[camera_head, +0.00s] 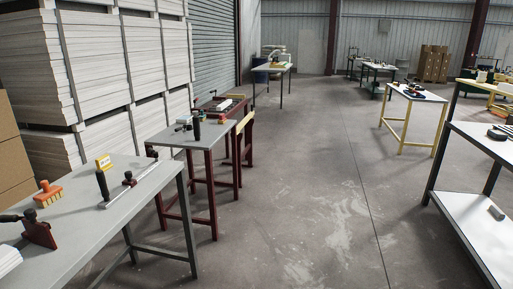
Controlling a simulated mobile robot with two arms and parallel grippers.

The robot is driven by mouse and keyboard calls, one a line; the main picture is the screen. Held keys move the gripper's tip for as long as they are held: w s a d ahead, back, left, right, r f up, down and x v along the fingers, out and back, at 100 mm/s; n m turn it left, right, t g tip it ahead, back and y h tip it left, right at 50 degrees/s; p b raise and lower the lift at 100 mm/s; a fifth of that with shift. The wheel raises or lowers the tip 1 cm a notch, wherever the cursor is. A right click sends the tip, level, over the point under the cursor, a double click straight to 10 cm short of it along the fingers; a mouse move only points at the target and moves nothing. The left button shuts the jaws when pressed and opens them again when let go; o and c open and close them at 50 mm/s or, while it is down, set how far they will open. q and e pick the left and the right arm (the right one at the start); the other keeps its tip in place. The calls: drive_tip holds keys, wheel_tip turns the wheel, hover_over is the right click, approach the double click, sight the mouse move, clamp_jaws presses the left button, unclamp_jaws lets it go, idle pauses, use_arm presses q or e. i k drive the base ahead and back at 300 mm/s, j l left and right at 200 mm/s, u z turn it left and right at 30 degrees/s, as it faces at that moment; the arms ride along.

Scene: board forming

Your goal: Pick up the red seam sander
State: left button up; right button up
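A dark red tool with a black knob (38,232), which looks like the red seam sander, sits on the near grey table (95,228) at the lower left. A black handle-like part reaches from it to the left picture edge. Neither of my grippers shows in the head view.
The near table also holds an orange brush (48,194), a long metal tool with black knobs (128,188), a yellow tag (104,162) and a white piece (8,260). A dark red-legged table (213,137) stands behind. Stacked boards (100,60) line the left. The middle floor (290,190) is clear.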

sight(222, 120)
drive_tip(key=i, duration=0.85)
drive_tip(key=i+z, duration=0.15)
drive_tip(key=i, duration=0.7)
drive_tip(key=i+j, duration=0.1)
drive_tip(key=i, duration=0.8)
drive_tip(key=i+u, duration=0.2)
drive_tip(key=i, duration=0.3)
drive_tip(key=i+u, duration=0.2)
drive_tip(key=i, duration=0.3)
drive_tip(key=i+l+u, duration=0.2)
drive_tip(key=i, duration=0.3)
drive_tip(key=i+l+u, duration=0.2)
drive_tip(key=i, duration=0.3)
